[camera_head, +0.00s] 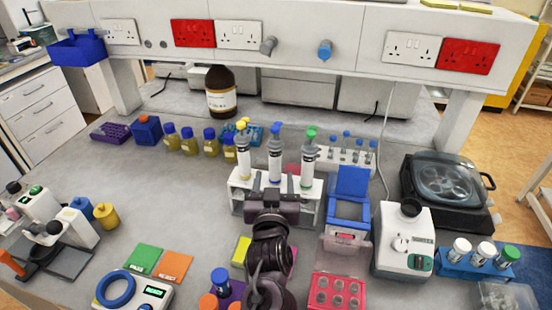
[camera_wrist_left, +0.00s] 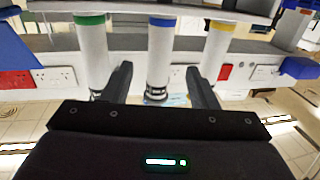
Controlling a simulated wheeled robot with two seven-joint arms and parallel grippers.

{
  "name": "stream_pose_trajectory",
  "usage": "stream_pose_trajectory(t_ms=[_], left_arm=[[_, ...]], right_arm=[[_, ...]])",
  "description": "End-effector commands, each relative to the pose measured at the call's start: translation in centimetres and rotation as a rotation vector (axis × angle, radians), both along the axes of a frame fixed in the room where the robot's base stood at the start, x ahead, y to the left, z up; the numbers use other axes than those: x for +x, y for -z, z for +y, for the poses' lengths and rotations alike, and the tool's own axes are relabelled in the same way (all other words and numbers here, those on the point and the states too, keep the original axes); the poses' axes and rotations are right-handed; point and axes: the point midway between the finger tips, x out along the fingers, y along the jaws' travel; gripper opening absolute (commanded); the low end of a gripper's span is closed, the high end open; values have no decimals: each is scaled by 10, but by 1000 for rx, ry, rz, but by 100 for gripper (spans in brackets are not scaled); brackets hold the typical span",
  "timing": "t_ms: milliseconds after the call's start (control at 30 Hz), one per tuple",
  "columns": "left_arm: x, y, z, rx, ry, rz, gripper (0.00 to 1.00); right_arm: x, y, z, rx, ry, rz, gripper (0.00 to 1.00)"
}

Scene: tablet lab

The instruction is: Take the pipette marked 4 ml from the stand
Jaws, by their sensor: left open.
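Three pipettes stand upright in a white stand (camera_head: 243,207) in the head view: one with a yellow top (camera_head: 243,150), one with a blue top (camera_head: 275,155) and one with a green top (camera_head: 309,158). Their volume markings are too small to read. My left gripper (camera_head: 275,198) is open at the front of the stand, in line with the blue-topped pipette. In the left wrist view, which is upside down, the blue-topped pipette (camera_wrist_left: 160,55) shows between the open fingers. The green-topped (camera_wrist_left: 92,55) and yellow-topped (camera_wrist_left: 215,52) ones flank it. I cannot tell whether the fingers reach around it.
A blue-lidded box (camera_head: 349,205) stands close right of the stand. Yellow bottles with blue caps (camera_head: 210,145) and a brown bottle (camera_head: 221,95) are behind left. A pink tray (camera_head: 337,291) lies front right.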

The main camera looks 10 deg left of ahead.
Motion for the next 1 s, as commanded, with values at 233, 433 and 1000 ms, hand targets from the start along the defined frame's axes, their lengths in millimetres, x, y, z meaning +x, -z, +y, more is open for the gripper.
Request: stream_pose_trajectory(t_ms=[233, 433, 1000], left_arm=[[23, -2, 4, 1, 0, -1, 53], [50, -10, 9, 3, 0, -1, 53], [76, -5, 14, 0, 0, 0, 41]], right_arm=[[-5, -7, 0, -1, 0, 8, 36], [-9, -23, 0, -1, 0, 13, 36], [-2, -30, 0, 0, 0, 3, 36]])
